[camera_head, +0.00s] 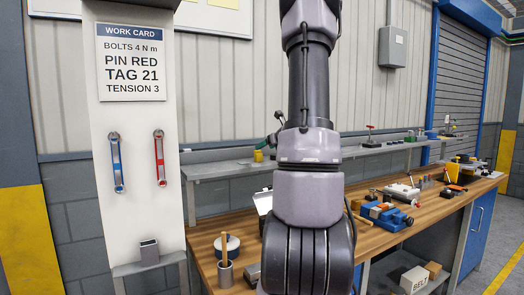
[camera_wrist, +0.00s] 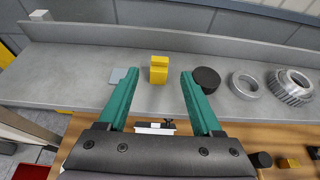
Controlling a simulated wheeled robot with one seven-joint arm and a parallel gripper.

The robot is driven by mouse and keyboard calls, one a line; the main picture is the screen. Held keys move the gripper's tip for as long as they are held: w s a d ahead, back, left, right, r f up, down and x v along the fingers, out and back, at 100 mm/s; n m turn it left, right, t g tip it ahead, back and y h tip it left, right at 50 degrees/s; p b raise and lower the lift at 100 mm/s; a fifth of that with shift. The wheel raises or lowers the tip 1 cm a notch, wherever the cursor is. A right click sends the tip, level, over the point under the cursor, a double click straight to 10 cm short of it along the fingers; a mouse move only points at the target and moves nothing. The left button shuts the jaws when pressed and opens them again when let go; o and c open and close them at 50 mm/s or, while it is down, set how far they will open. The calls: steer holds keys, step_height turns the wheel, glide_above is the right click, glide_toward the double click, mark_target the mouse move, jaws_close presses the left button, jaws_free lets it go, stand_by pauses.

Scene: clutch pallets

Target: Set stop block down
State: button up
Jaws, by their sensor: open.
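A yellow block, which looks like the stop block (camera_wrist: 158,71), stands upright on the grey shelf (camera_wrist: 80,62). It also shows small in the head view (camera_head: 258,156), beside my arm. In the wrist view my gripper (camera_wrist: 159,76) has its two teal fingers spread wide, one left and one right of the block, with clear gaps on both sides. Nothing is held between the fingers. In the head view my arm hides part of the shelf and bench, and the fingers show only in small part.
On the shelf a thin pale square (camera_wrist: 117,75) lies left of the block. A black disc (camera_wrist: 206,80), a grey ring (camera_wrist: 245,84) and a toothed ring (camera_wrist: 289,86) lie to its right. The wooden bench (camera_head: 380,236) below holds tools and a blue vise (camera_head: 386,215).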

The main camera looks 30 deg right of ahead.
steer(key=v, duration=0.6)
steer(key=s+a+r+n+g+y, duration=0.1)
steer(key=s+a+r+n+y, duration=0.15)
steer(key=a+n, duration=0.65)
steer(key=s+a+r+n+g+y, duration=0.2)
steer(key=a+n+y, duration=0.15)
steer(key=a, duration=0.95)
steer(key=s+a+n+g+h, duration=0.1)
steer(key=s+a+n, duration=0.4)
steer(key=s+n, duration=0.4)
steer(key=s+a+n+g+h, duration=0.2)
steer(key=s+a+n, duration=0.3)
steer(key=s+n, duration=0.4)
steer(key=shift+n, duration=1.05)
steer(key=shift+s, duration=0.1)
